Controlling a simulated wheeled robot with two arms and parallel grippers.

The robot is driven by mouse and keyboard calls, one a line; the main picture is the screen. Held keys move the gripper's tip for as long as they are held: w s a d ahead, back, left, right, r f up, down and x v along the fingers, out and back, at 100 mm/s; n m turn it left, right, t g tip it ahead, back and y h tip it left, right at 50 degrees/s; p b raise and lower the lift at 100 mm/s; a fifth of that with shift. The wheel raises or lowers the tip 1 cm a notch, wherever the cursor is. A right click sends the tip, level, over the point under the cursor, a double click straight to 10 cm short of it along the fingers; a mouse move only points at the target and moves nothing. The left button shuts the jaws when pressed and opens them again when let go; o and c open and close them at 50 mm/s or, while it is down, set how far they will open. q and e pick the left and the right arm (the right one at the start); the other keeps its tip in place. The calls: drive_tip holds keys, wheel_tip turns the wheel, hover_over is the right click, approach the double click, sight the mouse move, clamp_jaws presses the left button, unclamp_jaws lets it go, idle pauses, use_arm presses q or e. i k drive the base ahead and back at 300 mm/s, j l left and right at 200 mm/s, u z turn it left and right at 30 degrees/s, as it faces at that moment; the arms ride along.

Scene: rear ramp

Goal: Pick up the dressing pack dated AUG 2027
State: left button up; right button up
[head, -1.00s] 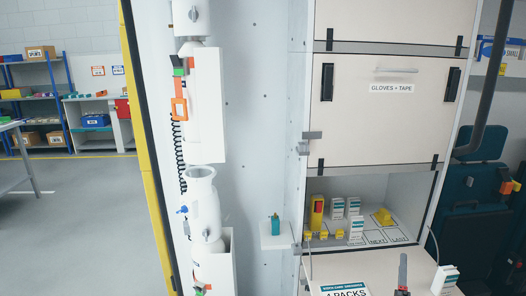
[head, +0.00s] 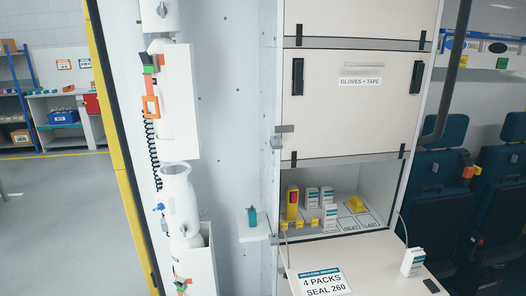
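Several small white-and-teal packs are in view. In the open compartment, two stand at the back, one left (head: 312,197) and one right (head: 327,196), with a third pack (head: 330,217) in front of them. Another pack (head: 412,262) stands slightly tilted in the picture on the cream fold-down shelf (head: 375,265), near its right edge. The print on the packs is too small to read, so I cannot tell which is dated AUG 2027. Neither of my grippers shows in the head view now.
The compartment also holds a yellow-and-red device (head: 292,204) and a yellow item (head: 356,204). A teal bottle (head: 252,217) stands on a side ledge.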

sight(413, 259)
drive_tip(key=i+l+z, duration=0.25)
drive_tip(key=l, duration=0.25)
drive_tip(key=i+l+z, duration=0.25)
drive_tip(key=l, duration=0.25)
drive_tip(key=i+l+z, duration=0.25)
drive_tip(key=l, duration=0.25)
drive_tip(key=i+l+z, duration=0.25)
drive_tip(key=l, duration=0.15)
drive_tip(key=k, duration=0.05)
